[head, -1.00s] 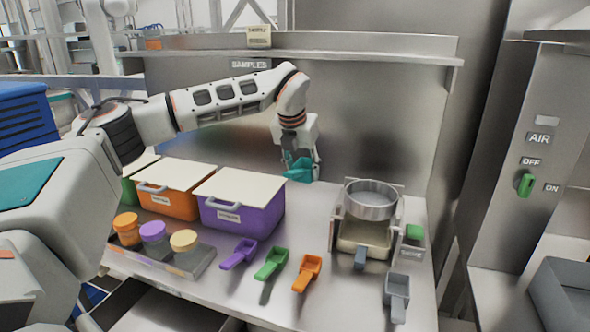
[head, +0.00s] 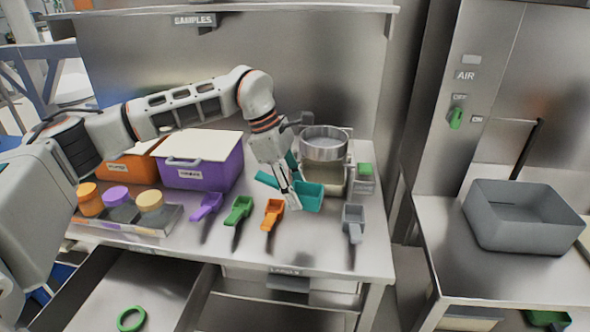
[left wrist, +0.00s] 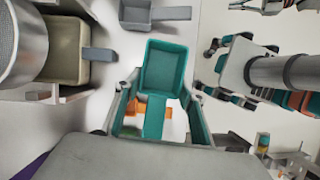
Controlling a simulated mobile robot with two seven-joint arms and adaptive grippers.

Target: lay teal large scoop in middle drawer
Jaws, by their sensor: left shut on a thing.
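My left gripper (head: 291,199) is shut on the teal large scoop (head: 308,197) and holds it over the table, between the orange scoop and the grey scoop. In the left wrist view the scoop's bowl (left wrist: 164,68) shows open beyond the fingers. An open drawer (head: 150,295) shows below the table at the lower left, with a green ring (head: 131,318) inside. A labelled front (head: 287,281) sits under the table's middle. I cannot tell which drawer is the middle one. My right gripper is not in view.
Purple (head: 207,206), green (head: 239,210), orange (head: 272,212) and grey (head: 353,221) scoops lie along the front. A sieve (head: 325,146) stands behind the teal scoop. A purple bin (head: 205,165) and a tray of jars (head: 160,222) are left. A grey tub (head: 522,225) stands right.

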